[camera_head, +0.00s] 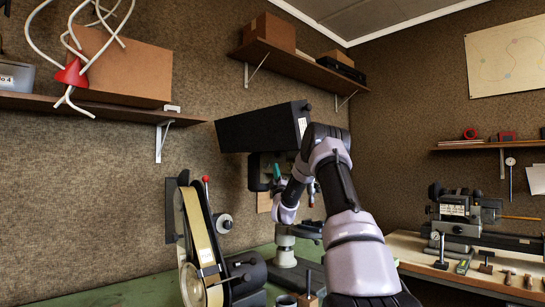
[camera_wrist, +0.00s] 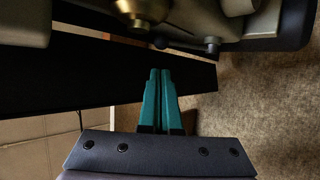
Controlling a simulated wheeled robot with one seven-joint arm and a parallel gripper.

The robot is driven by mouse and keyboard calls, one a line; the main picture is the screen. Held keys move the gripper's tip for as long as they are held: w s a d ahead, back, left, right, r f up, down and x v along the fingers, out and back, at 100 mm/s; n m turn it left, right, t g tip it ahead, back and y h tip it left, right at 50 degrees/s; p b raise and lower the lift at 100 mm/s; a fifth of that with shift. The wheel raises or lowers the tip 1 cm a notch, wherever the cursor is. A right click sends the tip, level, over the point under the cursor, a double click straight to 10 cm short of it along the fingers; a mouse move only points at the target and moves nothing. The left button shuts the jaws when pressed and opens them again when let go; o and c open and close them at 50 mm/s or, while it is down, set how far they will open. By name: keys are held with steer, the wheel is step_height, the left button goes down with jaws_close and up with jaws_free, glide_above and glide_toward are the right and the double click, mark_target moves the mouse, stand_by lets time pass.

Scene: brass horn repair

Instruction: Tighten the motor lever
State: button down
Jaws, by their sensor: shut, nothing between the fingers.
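My gripper (camera_wrist: 160,74) has teal fingers pressed together with nothing between them. In the wrist view its tips point at a short dark rod with a rounded end (camera_wrist: 212,46), a small gap away; this may be the motor lever, but I cannot be sure. A brass-coloured round part (camera_wrist: 143,10) is beside it at the top edge. In the head view my gripper (camera_head: 277,172) is at the drill press, below its large black cover (camera_head: 262,128). My arm hides much of the press head, and the lever cannot be made out there.
A belt grinder (camera_head: 203,245) with a red-knobbed lever stands left of the press on the green bench. The press column and base (camera_head: 285,257) stand behind my arm. A lathe (camera_head: 460,215) and small tools are on the right bench. Shelves with boxes (camera_head: 270,32) hang above.

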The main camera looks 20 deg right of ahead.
mark_target(271, 160)
steer(key=x, duration=1)
steer(key=shift+f+h, duration=0.25)
steer(key=shift+h, duration=0.05)
